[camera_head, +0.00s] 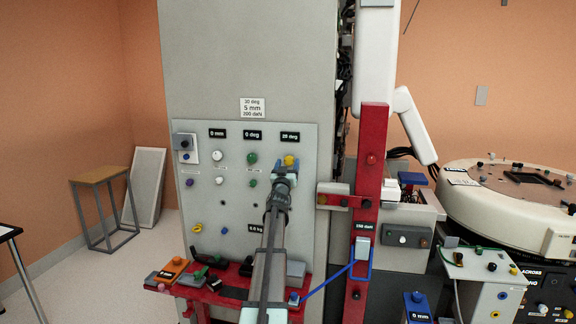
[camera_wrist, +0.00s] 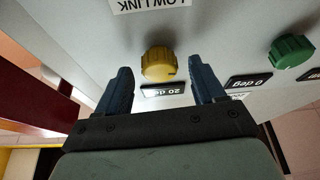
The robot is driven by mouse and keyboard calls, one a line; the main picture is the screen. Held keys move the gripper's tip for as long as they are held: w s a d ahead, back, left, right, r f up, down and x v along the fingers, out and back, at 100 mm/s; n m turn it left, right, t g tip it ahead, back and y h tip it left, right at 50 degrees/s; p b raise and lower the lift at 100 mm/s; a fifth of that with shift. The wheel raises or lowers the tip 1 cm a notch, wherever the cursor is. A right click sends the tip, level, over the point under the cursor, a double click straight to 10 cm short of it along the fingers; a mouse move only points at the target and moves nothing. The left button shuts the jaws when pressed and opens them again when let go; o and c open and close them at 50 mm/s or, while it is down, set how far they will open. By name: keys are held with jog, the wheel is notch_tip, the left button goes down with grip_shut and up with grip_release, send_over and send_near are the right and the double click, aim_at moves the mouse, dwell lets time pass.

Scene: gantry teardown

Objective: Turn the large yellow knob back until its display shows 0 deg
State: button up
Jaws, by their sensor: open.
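The large yellow knob (camera_head: 290,160) is on the grey panel, upper right, below a black display (camera_head: 290,135). In the wrist view the yellow knob (camera_wrist: 158,64) sits between the two blue fingers of my gripper (camera_wrist: 160,74), with a gap on each side. The fingers are open and hold nothing.
A green knob (camera_wrist: 291,51) with a 0 deg display (camera_wrist: 249,81) is beside it; the head view shows this green knob (camera_head: 252,158) to the left. A white knob (camera_head: 218,156) is further left. A red upright post (camera_head: 372,150) stands right of the panel.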

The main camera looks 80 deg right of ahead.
jog(key=shift+d+r, duration=0.15)
jog(key=shift+d, duration=0.3)
jog(key=shift+c, duration=0.4)
jog(key=c, duration=1)
